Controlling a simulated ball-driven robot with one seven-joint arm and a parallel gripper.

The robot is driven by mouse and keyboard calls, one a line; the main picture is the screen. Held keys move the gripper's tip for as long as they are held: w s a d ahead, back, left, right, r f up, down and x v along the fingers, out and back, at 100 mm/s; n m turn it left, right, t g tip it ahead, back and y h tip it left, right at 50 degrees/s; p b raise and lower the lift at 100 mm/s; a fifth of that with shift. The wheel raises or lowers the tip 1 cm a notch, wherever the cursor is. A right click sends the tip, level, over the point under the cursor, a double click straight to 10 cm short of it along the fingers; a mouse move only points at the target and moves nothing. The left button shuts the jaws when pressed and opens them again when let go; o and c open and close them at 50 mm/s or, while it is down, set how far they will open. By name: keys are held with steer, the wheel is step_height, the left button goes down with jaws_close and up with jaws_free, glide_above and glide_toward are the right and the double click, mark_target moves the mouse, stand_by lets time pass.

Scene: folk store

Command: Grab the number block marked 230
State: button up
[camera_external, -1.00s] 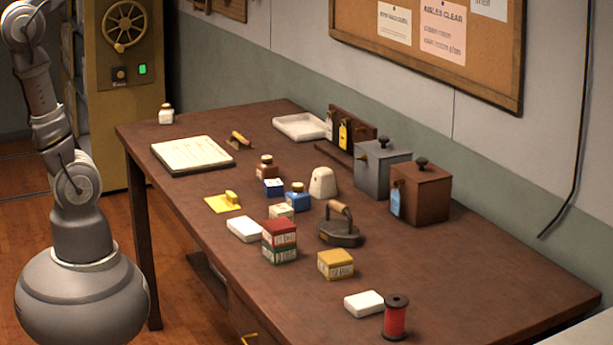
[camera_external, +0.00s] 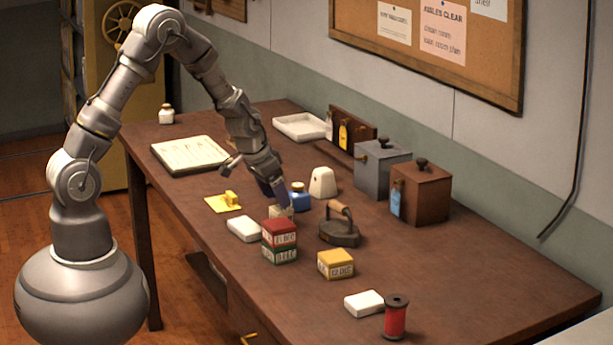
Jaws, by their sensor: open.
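Several small labelled blocks stand on the brown table (camera_external: 470,260). A red block (camera_external: 280,232) sits on a green block (camera_external: 279,254); a yellow block (camera_external: 336,264) stands to their right. A cream block (camera_external: 277,212) stands behind the red one. The labels are too small to read, so I cannot tell which is marked 230. My gripper (camera_external: 284,203) points down at the cream block, very close above it; whether it touches is unclear. Its jaws are open, and the fingers partly cover that block.
A blue bottle (camera_external: 298,198) stands close right of my gripper. A white block (camera_external: 244,229) and yellow pad (camera_external: 223,203) lie to the left. A flat iron (camera_external: 340,227) and white cone-like piece (camera_external: 323,182) stand to the right. The table's right front is mostly clear.

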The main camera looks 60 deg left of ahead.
mark_target(282, 212)
steer(key=b+x, duration=0.1)
steer(key=x, duration=0.2)
steer(key=b+x, duration=0.1)
steer(key=x, duration=0.2)
steer(key=shift+f+b, duration=0.4)
steer(key=shift+s+r, duration=0.1)
steer(key=shift+r, duration=0.05)
steer(key=c, duration=1)
